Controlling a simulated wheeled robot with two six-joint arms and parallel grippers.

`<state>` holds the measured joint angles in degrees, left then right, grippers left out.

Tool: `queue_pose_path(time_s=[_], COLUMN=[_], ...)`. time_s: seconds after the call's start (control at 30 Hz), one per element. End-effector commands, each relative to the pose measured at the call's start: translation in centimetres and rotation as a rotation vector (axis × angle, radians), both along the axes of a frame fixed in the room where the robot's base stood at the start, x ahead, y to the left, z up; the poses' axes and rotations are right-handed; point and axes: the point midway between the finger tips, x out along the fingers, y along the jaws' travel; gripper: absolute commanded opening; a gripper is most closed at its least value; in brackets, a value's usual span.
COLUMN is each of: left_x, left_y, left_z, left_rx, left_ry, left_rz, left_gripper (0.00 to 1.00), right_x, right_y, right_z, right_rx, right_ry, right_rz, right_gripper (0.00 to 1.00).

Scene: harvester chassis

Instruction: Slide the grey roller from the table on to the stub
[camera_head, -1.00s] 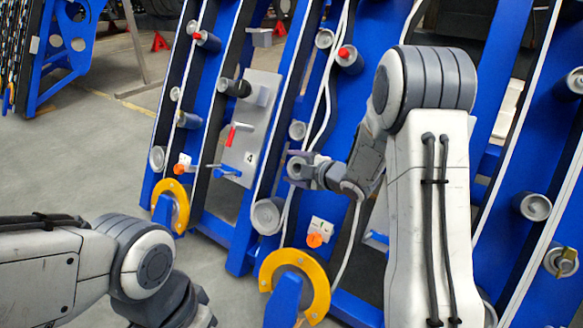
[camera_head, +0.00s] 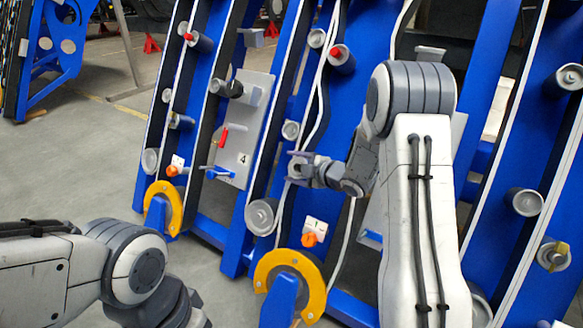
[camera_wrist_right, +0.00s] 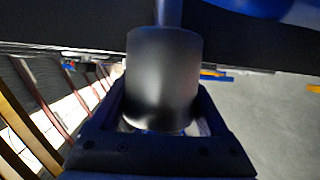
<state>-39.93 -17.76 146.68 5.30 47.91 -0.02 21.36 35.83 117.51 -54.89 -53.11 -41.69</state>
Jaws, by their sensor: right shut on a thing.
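The grey roller (camera_wrist_right: 165,75) is a smooth dark grey cylinder in the right wrist view. My right gripper (camera_wrist_right: 160,122) is shut on it, with a finger on each side of its near end. A thinner grey rod (camera_wrist_right: 168,12), which looks like the stub, is in line with the roller's far end. I cannot tell whether the roller is around it or only in front of it. In the head view, my right gripper (camera_head: 297,168) is at the blue chassis, and the roller there is mostly hidden. My left gripper is out of view; only its arm shows at lower left.
The blue chassis (camera_head: 237,235) carries several other grey rollers, including a large one (camera_head: 262,215) just below my right gripper. Yellow arcs (camera_head: 312,270) stand lower down. A white cable (camera_head: 342,260) hangs close by. Open grey floor lies at left.

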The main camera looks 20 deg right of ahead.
Motion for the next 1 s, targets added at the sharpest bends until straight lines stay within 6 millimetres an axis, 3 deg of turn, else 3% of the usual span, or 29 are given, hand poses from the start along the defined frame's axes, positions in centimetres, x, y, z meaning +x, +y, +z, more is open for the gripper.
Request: queue_pose_path(time_s=[0.27,0.3,0.33,0.67,0.9,1.0], left_x=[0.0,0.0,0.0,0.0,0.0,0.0], left_y=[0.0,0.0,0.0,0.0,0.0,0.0], left_z=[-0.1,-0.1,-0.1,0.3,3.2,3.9], left_rx=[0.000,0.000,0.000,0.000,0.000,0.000], left_ry=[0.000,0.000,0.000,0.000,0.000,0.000], left_rz=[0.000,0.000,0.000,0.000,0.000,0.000], left_gripper=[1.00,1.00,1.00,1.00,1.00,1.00], right_x=[0.7,0.7,0.7,0.6,0.7,-1.2], right_y=[-0.9,-0.8,-0.8,-0.8,-0.8,-2.7], right_z=[-0.4,-0.4,-0.4,0.1,4.9,5.7], right_rx=[0.000,0.000,0.000,0.000,-0.004,-0.001], right_ry=[-0.005,-0.005,-0.005,0.000,-0.007,-0.003], right_rz=[0.000,0.001,0.001,0.000,0.001,-0.006], right_gripper=[0.00,0.94,1.00,1.00,1.00,1.00])
